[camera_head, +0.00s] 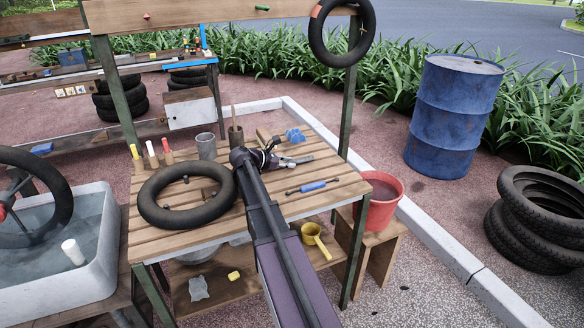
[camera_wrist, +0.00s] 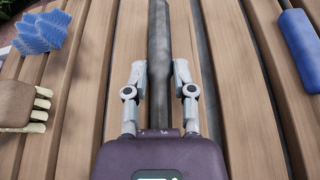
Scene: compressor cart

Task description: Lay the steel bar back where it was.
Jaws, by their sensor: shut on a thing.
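The steel bar (camera_wrist: 158,32) is a long dark grey rod in the wrist view. It runs from the top edge down between the two fingers of my gripper (camera_wrist: 159,78), which is shut on it. In the head view my gripper (camera_head: 284,161) is over the right half of the slatted wooden bench (camera_head: 210,233). The bar is hard to make out there, largely hidden by or blended with the grey fingers. I cannot tell whether the bar touches the slats or hangs just above them.
A blue-handled tool (camera_head: 312,187) lies right of the bar. A wavy blue object (camera_head: 294,135) and a brown brush-like block (camera_wrist: 18,103) lie on its other side. A black tyre (camera_head: 186,194) covers the bench's left. A red bucket (camera_head: 382,200) stands beyond the right edge.

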